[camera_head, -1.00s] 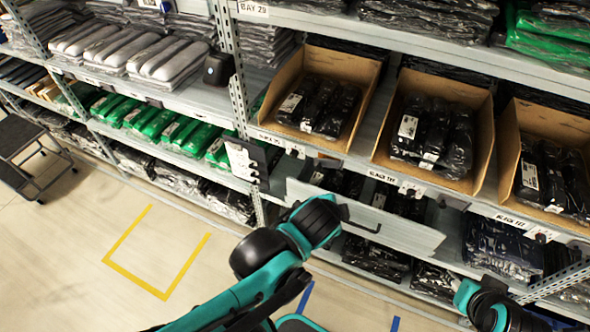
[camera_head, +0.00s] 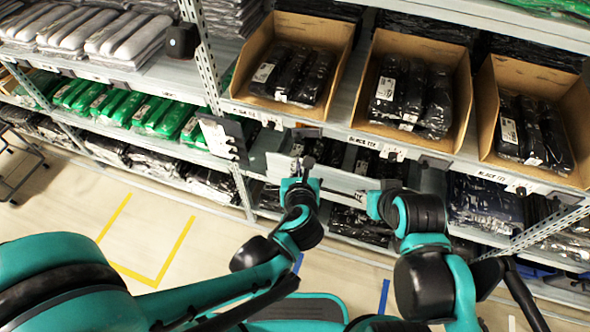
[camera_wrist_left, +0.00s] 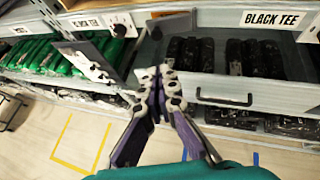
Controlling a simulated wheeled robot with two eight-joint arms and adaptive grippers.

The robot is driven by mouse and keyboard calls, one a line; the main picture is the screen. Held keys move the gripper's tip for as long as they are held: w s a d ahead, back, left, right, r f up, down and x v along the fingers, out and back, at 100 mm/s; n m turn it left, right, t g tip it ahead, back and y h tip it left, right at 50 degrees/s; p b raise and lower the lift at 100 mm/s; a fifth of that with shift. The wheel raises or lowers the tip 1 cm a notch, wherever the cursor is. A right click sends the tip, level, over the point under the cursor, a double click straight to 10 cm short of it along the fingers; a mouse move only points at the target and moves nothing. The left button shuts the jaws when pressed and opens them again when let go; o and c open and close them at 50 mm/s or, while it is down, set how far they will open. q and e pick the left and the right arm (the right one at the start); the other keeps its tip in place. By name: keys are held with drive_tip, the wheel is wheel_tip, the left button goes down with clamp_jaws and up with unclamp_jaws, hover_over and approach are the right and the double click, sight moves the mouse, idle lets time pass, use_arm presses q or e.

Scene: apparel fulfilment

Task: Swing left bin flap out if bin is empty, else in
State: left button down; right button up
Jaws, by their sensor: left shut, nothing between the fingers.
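The left cardboard bin (camera_head: 336,93) stands on the shelf and holds several black bagged garments (camera_head: 293,76). My left gripper (camera_head: 305,163) is shut and empty, right of the plate and in front of the shelf. Its fingertips also show in the left wrist view (camera_wrist_left: 159,72). My right gripper (camera_head: 366,197) is near the pale drawer front; its fingers are unclear.
Two more cardboard bins with black packs stand to the right. A drawer with a pale front (camera_wrist_left: 285,98) and dark handle (camera_wrist_left: 224,101) holds black packs below. Green packs (camera_head: 128,109) lie at left. A cart stands at far left; the yellow-marked floor (camera_head: 150,230) is clear.

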sight(293, 135)
use_arm(q)
drive_tip(key=shift+w+r+b+x, duration=0.15)
drive_tip(key=shift+r+b+x, duration=0.2)
drive_tip(key=shift+x, duration=1.15)
drive_tip(key=shift+w+r+b+x, duration=0.2)
drive_tip(key=shift+b+x, duration=0.3)
drive_tip(key=shift+x, duration=1)
drive_tip(key=shift+w+r+b+x, duration=0.15)
drive_tip(key=shift+r+b+x, duration=0.25)
drive_tip(key=shift+x, duration=1.1)
drive_tip(key=shift+w+a, duration=0.75)
drive_tip(key=shift+w, duration=0.35)
drive_tip(key=shift+s+d, duration=0.1)
